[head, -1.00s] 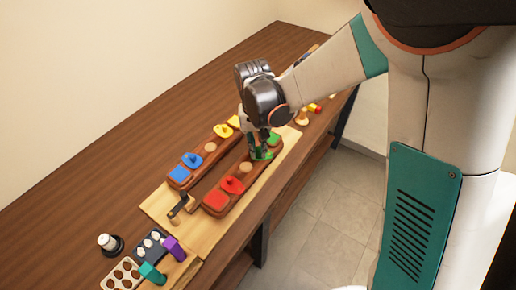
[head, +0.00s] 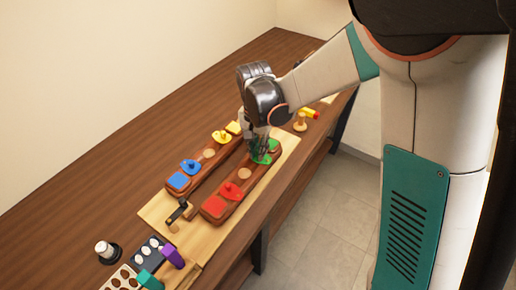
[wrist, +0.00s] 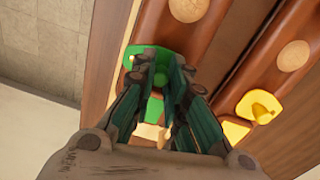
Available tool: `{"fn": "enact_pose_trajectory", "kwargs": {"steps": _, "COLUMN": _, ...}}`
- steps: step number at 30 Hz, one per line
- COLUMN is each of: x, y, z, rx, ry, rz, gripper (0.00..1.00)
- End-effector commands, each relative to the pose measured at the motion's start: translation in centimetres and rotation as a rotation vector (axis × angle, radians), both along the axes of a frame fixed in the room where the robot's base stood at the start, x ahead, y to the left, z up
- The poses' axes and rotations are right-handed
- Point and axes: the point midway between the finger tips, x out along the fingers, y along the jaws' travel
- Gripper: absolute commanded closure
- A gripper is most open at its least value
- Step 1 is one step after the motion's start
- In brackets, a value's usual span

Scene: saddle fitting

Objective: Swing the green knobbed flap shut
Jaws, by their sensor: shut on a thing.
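The green flap (head: 263,159) sits near the far end of the front reddish-brown wooden block, beside a green square patch (head: 275,145). My gripper (head: 260,151) is over the flap, reaching down from above. In the wrist view the fingers (wrist: 163,80) are closed around the flap's round green knob (wrist: 159,77). The flap's rounded edge (wrist: 137,52) shows beyond the fingertips.
A red flap (head: 231,190) and red patch (head: 213,206) share the front block. The rear block beside it carries a blue flap (head: 190,167) and a yellow flap (head: 222,137). A black-handled part (head: 178,211) lies near the blocks' near end. The table's left side is clear.

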Motion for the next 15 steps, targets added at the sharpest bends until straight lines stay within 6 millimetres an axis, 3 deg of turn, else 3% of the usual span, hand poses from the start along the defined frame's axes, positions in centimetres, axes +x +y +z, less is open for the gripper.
{"fn": "enact_pose_trajectory", "kwargs": {"steps": 8, "x": 0.07, "y": -0.04, "z": 0.01, "rx": -0.001, "ry": -0.001, "rz": -0.001, "gripper": 1.0}}
{"fn": "enact_pose_trajectory", "kwargs": {"steps": 9, "x": 0.08, "y": -0.04, "z": 0.01, "rx": -0.001, "ry": -0.001, "rz": -0.001, "gripper": 0.82}}
{"fn": "enact_pose_trajectory", "kwargs": {"steps": 11, "x": 0.08, "y": -0.04, "z": 0.01, "rx": -0.001, "ry": -0.001, "rz": -0.001, "gripper": 0.69}}
{"fn": "enact_pose_trajectory", "kwargs": {"steps": 15, "x": 0.06, "y": -0.03, "z": 0.01, "rx": 0.0, "ry": -0.001, "rz": 0.0, "gripper": 0.65}}
